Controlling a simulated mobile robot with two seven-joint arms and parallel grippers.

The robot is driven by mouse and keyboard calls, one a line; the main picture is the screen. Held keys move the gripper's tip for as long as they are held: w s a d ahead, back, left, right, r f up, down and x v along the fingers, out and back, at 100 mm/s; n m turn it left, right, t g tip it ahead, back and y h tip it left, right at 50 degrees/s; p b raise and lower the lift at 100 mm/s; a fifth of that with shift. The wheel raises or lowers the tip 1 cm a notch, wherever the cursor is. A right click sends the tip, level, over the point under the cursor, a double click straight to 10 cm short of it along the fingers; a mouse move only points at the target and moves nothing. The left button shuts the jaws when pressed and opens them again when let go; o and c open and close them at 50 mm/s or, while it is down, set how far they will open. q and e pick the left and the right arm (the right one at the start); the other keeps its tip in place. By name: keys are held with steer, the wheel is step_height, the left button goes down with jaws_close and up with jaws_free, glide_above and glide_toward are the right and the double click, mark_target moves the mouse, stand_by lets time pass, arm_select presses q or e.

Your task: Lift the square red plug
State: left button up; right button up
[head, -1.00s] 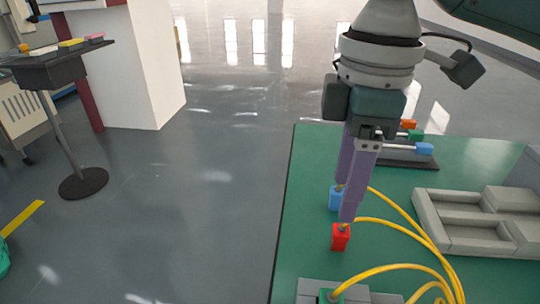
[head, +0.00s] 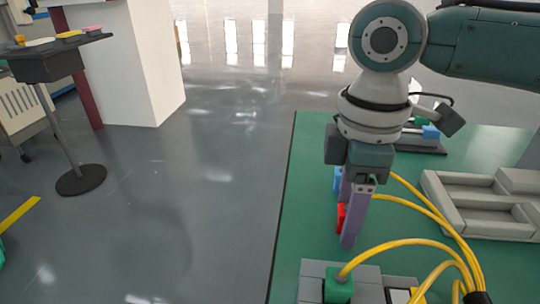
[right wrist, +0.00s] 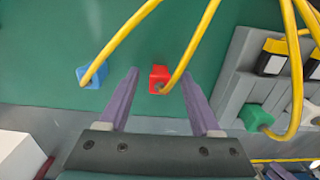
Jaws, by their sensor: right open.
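The square red plug (head: 340,217) stands on the green table with a yellow cable from its top. One finger of my right gripper (head: 347,218) partly hides it in the head view. In the right wrist view the red plug (right wrist: 157,80) lies between the two spread purple fingers of my right gripper (right wrist: 160,74), near their tips. There is a gap on each side, and the jaws are open and empty. My left gripper is not in view.
A blue plug (right wrist: 92,76) with a cable is just outside the left finger. A green plug (head: 339,287) sits in a grey block (head: 312,268) at the front. A grey tray (head: 450,207) stands right. Yellow cables arch over the table's right part.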

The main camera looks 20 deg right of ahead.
steer(key=shift+c, duration=0.4)
jaws_close()
